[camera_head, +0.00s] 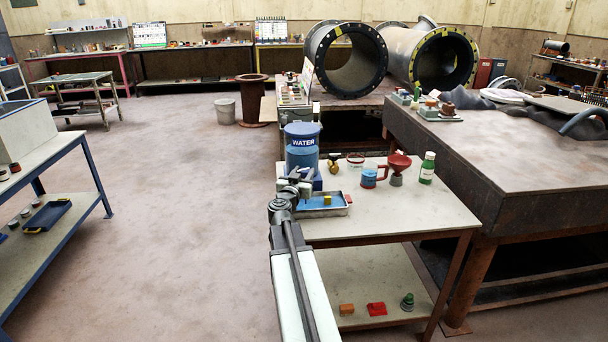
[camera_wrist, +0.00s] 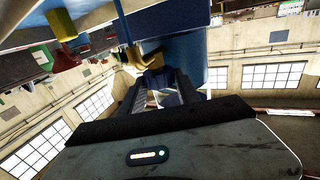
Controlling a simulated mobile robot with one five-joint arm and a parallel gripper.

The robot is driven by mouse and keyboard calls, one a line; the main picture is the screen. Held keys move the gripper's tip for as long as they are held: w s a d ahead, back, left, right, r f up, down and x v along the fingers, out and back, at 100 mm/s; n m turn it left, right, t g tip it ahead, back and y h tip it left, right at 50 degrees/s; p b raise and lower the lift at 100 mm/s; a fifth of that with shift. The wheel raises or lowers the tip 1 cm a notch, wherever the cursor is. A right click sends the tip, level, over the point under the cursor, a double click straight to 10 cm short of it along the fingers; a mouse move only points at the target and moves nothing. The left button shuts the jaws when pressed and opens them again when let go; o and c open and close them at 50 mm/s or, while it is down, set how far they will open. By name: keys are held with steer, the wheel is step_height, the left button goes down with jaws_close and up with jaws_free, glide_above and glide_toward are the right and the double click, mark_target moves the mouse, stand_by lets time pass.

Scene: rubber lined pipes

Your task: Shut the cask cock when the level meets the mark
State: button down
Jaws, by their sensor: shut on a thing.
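The blue cask (camera_head: 303,150) marked WATER stands at the back left of the near table, and its side shows in the wrist view (camera_wrist: 218,42). In the wrist view the cock (camera_wrist: 150,60) lies at my fingertips. My gripper (camera_head: 303,182) is in front of the cask, shut on the cock; the exact contact is partly hidden. The level mark and any stream are too small to tell.
A grey tray (camera_head: 322,211) with blue inside and a yellow block is below the cock. The table's front right is clear.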

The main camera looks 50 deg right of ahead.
steer(key=shift+w+a+m+g+h, duration=0.15)
steer(key=shift+m+g+h, duration=0.3)
steer(key=shift+m+g, duration=0.5)
steer(key=shift+w+d+m+g+h, duration=0.15)
steer(key=shift+m+g+h, duration=0.35)
steer(key=shift+g, duration=0.75)
steer(key=shift+a, duration=0.1)
steer(key=c, duration=0.9)
jaws_free()
steer(key=shift+m+g, duration=0.25)
steer(key=shift+g, duration=0.05)
steer(key=a, duration=0.2)
steer(key=s+a, duration=0.1)
steer(key=a, duration=0.5)
steer(key=shift+s, duration=0.35)
